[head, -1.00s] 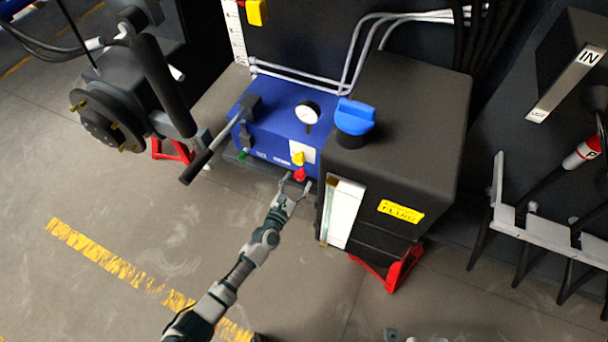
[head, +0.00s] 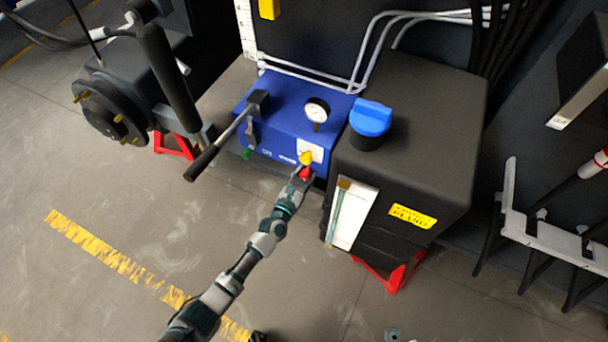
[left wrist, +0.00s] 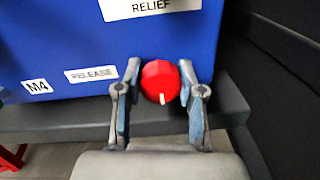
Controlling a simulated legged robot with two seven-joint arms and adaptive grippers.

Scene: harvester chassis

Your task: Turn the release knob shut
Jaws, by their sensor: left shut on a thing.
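The red release knob (head: 305,173) sits low on the front of the blue pump unit (head: 283,119), below a yellow knob (head: 306,157). My left gripper (head: 301,180) reaches it from below and is shut on it. In the left wrist view the red knob (left wrist: 160,82) lies between the two fingers of my left gripper (left wrist: 160,92), with a short white mark pointing down. A RELEASE label (left wrist: 91,74) is on the blue face to its left. My right gripper does not show.
A black tank (head: 420,140) with a blue cap (head: 371,118) stands close on the right. A pump lever (head: 219,150) sticks out at the left, and a pressure gauge (head: 317,110) sits on top. The floor in front is clear.

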